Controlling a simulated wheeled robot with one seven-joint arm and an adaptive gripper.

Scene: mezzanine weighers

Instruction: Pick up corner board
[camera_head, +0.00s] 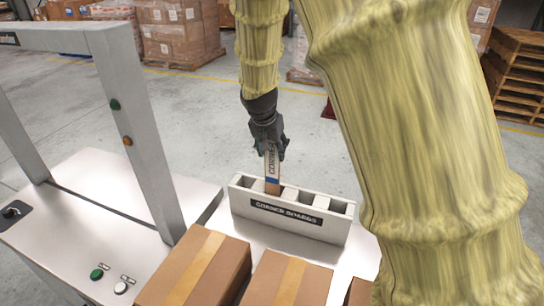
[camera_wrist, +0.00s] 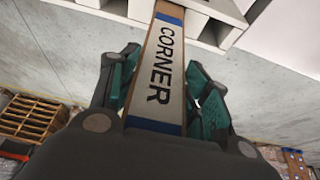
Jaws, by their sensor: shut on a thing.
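The corner board (camera_head: 271,162) is a narrow upright strip with a white label reading "CORNER", blue bands and brown ends. My gripper (camera_head: 270,145) is shut on its upper part, from above. The board's lower end is at a slot of the grey holder (camera_head: 290,226) marked "CORNER BOARDS"; I cannot tell how deep it sits. In the wrist view the corner board (camera_wrist: 165,75) runs between the two teal-padded fingers of my gripper (camera_wrist: 163,85), towards the pale holder (camera_wrist: 225,12) at the top.
The holder stands on a pale metal table (camera_head: 215,215). Cardboard boxes (camera_head: 200,270) lie in front of it. A grey metal frame (camera_head: 135,120) with buttons rises at the left. Wrapped pallets (camera_head: 180,30) and stacked wooden pallets (camera_head: 518,70) stand farther back.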

